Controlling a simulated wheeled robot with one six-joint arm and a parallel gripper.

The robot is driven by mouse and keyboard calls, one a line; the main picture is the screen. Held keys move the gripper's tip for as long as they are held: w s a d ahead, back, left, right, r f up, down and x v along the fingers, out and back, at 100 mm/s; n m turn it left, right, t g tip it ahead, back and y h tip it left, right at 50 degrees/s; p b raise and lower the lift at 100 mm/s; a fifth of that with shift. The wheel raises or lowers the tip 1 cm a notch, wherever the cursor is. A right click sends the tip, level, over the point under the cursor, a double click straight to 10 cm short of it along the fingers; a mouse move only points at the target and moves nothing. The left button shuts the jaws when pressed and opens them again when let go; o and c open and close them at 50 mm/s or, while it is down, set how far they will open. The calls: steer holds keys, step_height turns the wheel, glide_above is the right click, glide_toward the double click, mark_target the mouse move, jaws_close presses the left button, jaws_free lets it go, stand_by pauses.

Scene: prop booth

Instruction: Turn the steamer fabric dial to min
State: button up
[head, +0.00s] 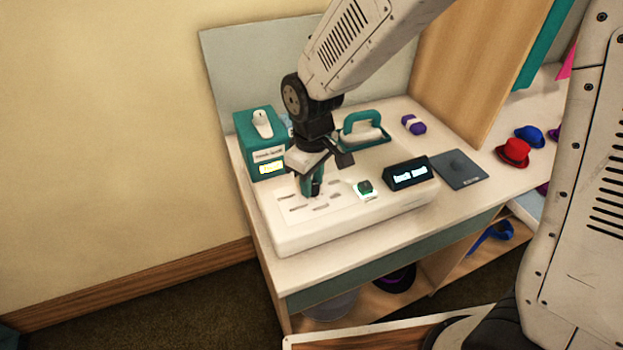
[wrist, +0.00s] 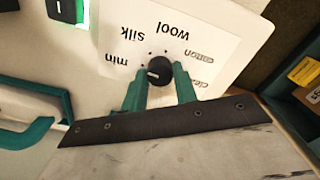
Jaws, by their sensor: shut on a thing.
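The steamer is a low white unit (head: 335,231) on the table in the head view. Its fabric dial (wrist: 159,70) is a small black round knob on a white label panel in the wrist view. The labels appear upside down there: min (wrist: 121,59), silk, wool, cotton and one partly hidden word. The dial's white mark lies on its left side, roughly toward the min side; exact alignment is unclear. My gripper (head: 312,188) points down at the panel. Its teal fingers (wrist: 160,76) are shut on the dial, one on each side. In the head view they hide the dial.
A teal-handled iron (head: 362,130) sits behind the panel. A lit green button (head: 365,188) and a black display (head: 409,174) are to the right. A teal box (head: 258,133) stands close on the left. Hats (head: 513,152) lie far right.

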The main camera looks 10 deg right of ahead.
steer(key=shift+n, duration=1.3)
steer(key=o, duration=1)
steer(key=shift+c, duration=0.2)
steer(key=shift+r, duration=0.1)
step_height(320, 180, up, 8)
steer(key=shift+f, duration=0.15)
